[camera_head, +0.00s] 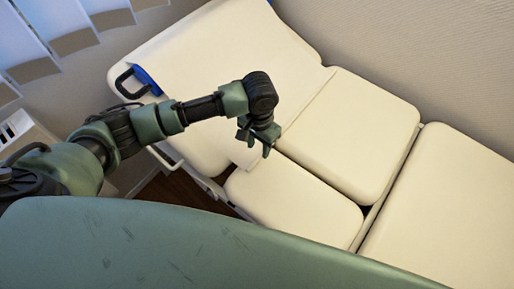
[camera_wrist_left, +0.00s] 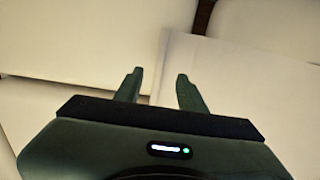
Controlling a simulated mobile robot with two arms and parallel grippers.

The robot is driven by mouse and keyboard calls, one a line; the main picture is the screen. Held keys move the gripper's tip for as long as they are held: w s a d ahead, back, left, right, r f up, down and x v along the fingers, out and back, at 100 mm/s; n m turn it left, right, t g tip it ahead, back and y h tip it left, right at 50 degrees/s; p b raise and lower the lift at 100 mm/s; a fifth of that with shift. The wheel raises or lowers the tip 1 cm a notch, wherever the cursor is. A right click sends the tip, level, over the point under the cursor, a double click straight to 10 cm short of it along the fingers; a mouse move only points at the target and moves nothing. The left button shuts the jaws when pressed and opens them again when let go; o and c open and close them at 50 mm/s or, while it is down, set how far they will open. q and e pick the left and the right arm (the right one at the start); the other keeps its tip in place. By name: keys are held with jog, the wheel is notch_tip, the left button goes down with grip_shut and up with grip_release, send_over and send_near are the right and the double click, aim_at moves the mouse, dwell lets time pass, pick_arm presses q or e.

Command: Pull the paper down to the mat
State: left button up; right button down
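A pale paper sheet (camera_head: 270,70) appears to cover the upper part of the cream padded bed. Its lower edge runs slantwise above the middle pads and close to my left gripper. My left gripper (camera_head: 258,144) hangs over that edge, near the gap between the pads. I see no mat distinct from the cream pads (camera_head: 350,130). My right gripper is not in view.
The bed has separate pads with dark gaps between them, and another pad (camera_head: 440,220) lies at the right. A black handle (camera_head: 128,82) and a blue part (camera_head: 147,80) sit at the bed's left edge. A plain wall (camera_head: 430,50) stands behind.

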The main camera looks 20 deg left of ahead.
aim_at(258, 155)
pick_arm(q)
notch_tip(258, 155, down, 4)
jog(key=shift+w+f, duration=0.1)
jog(key=shift+f, duration=0.35)
grip_shut()
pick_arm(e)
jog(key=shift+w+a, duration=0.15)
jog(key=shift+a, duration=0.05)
pick_arm(q)
jog(key=shift+w, duration=0.1)
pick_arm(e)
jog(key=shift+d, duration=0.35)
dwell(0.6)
